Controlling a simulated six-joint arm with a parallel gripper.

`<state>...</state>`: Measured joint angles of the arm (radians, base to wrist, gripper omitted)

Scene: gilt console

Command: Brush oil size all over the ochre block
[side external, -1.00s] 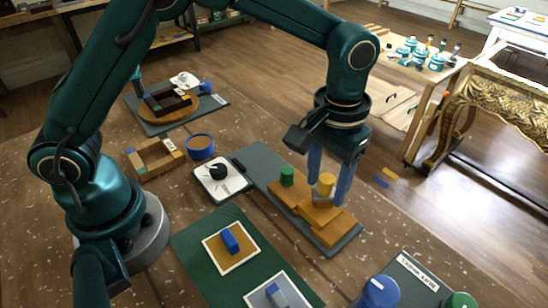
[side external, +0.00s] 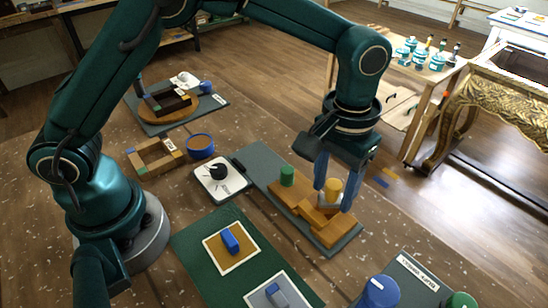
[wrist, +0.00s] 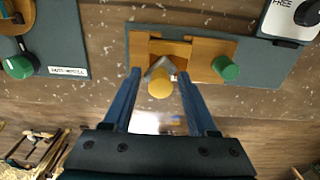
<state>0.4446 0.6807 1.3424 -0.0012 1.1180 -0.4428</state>
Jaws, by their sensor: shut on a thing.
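My gripper (side external: 335,190) points down over a grey board (side external: 262,160) and is shut on a yellow-knobbed piece (side external: 333,187). In the wrist view the yellow knob (wrist: 160,87) sits between the blue fingers, with a pale grey angled part beyond it. Ochre-orange blocks (side external: 327,233) lie on the board around and below the held piece, one of them slanted. Whether the held piece touches them I cannot tell. A green knob (side external: 287,176) stands on the far ochre block. Another ochre square (side external: 235,262), white-edged with a blue block on it, lies on a green mat (side external: 195,238).
A white square device with a black knob (side external: 217,171) and a blue-rimmed bowl (side external: 200,146) stand left of the board. A wooden frame (side external: 140,167) lies farther left. Blue (side external: 377,292) and green (side external: 459,301) knobs stand at the front right by a labelled plate (side external: 408,281).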

